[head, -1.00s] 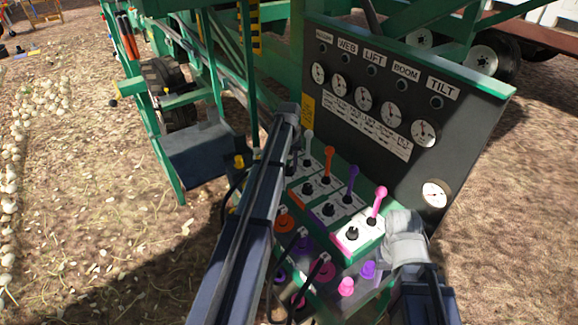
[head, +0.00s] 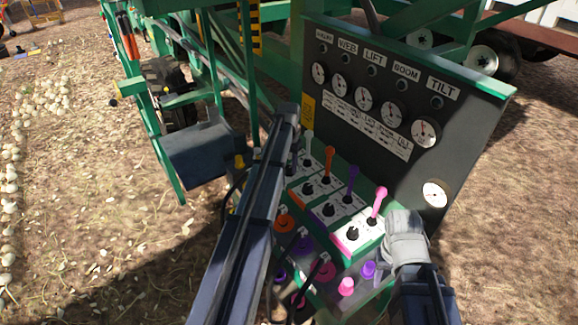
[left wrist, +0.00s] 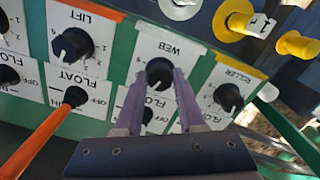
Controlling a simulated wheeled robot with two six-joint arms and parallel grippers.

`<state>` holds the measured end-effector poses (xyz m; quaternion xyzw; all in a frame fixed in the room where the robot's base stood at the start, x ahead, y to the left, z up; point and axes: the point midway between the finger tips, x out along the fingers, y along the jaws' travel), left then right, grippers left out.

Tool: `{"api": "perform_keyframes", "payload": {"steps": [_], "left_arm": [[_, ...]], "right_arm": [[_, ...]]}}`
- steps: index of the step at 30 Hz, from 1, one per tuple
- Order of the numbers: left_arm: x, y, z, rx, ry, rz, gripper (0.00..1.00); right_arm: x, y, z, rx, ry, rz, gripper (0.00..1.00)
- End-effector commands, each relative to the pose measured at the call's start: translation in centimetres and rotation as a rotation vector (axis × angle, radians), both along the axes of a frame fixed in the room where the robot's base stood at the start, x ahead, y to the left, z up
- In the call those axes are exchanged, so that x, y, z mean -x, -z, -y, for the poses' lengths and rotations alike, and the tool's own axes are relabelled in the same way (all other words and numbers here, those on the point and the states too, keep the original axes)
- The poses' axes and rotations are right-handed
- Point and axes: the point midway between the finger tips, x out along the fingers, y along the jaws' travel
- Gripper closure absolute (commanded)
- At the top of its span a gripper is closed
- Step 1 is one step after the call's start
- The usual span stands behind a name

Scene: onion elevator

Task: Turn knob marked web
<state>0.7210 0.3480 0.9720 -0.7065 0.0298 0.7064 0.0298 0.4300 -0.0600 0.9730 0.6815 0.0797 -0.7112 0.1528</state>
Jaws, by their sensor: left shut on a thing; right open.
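The knob marked WEB (left wrist: 160,73) is a black round knob on a white label in the left wrist view. My left gripper (left wrist: 159,82) has its two purple-grey fingers on either side of this knob and is shut on it. The left arm (head: 262,200) reaches over the control panel in the head view and covers that knob there. My right gripper (head: 405,240) is at the right end of the panel, beside the pink lever (head: 377,203). It is open, though its fingers are hard to make out.
The LIFT knob (left wrist: 72,45) and ROLLER knob (left wrist: 228,97) flank the WEB knob. An orange lever (left wrist: 50,130) stands at lower left in the wrist view. Behind the panel, a dark gauge board (head: 440,95) rises. A purple lever (head: 352,183) stands between the arms.

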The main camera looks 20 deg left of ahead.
Motion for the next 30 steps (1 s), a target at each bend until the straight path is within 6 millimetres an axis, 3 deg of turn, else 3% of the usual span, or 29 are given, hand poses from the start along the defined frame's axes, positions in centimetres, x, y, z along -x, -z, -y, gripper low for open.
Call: {"api": "perform_keyframes", "payload": {"steps": [14,15,23,30], "left_arm": [[0.03,0.0,0.0,0.0,0.012,-0.001,1.0],[0.03,0.0,0.0,0.0,0.012,-0.001,0.59],[0.01,0.0,0.0,0.0,0.011,0.0,0.31],[0.01,-0.03,0.0,0.0,0.011,0.0,0.31]], "right_arm": [[0.0,0.0,0.0,0.0,0.0,0.0,0.5],[0.0,0.0,0.0,0.0,0.0,0.0,0.5],[0.0,0.0,0.0,0.0,0.0,0.0,0.5],[0.0,-0.03,0.0,0.0,0.0,0.0,0.5]]}}
